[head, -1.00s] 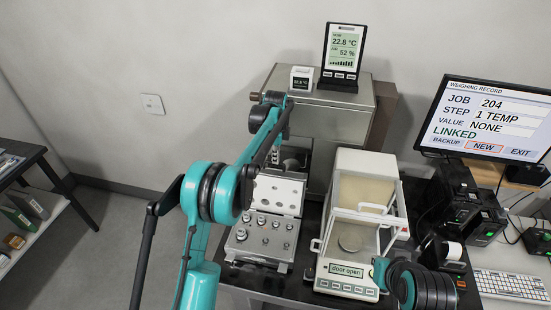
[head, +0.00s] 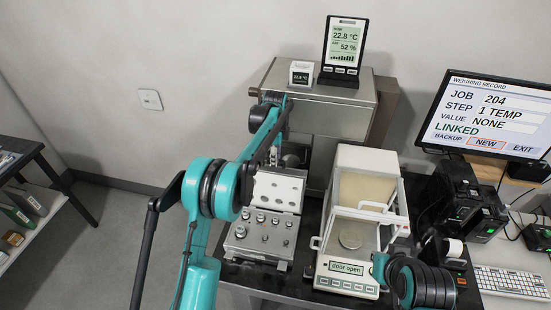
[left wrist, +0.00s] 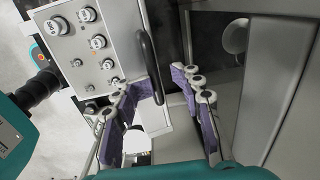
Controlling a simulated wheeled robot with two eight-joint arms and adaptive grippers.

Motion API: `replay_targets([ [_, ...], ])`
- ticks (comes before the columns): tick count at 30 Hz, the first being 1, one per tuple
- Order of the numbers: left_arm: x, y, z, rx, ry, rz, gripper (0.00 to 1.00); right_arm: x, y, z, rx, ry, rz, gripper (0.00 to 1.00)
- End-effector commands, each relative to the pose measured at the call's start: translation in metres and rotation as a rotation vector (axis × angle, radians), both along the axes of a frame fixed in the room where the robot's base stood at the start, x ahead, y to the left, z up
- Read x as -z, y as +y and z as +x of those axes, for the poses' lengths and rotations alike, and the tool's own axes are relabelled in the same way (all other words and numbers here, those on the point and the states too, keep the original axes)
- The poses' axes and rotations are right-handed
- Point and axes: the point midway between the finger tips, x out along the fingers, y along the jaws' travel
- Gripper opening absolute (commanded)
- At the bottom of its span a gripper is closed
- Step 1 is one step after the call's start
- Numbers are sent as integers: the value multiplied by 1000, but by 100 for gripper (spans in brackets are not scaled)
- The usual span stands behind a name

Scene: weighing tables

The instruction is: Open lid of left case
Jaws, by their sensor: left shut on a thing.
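The left case (head: 240,252) is a silver box on the dark table, holding several round metal weights (head: 262,225). Its lid (head: 279,190), pale inside with several dark spots, stands raised at the back of the case. My left gripper (head: 274,160) is at the lid's upper edge, partly hidden by my own arm.
A balance (head: 345,268) reading "door open" stands close to the right of the case. A metal cabinet (head: 345,122) rises behind, with a climate display (head: 343,50) on top. A monitor (head: 490,115) stands at right. Open floor lies at left.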

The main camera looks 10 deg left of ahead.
Motion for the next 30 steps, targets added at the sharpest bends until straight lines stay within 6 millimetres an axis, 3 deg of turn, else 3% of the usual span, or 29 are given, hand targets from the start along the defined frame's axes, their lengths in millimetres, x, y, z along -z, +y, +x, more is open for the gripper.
replay_targets([
  [8,-8,1,2,-1,-9,0,19,0,0,0,0,0,0,0],
  [21,-95,0,-7,0,-5,0,19,0,0,0,0,0,0,0],
  [30,-122,0,-10,0,-4,0,19,0,0,0,0,0,0,0],
])
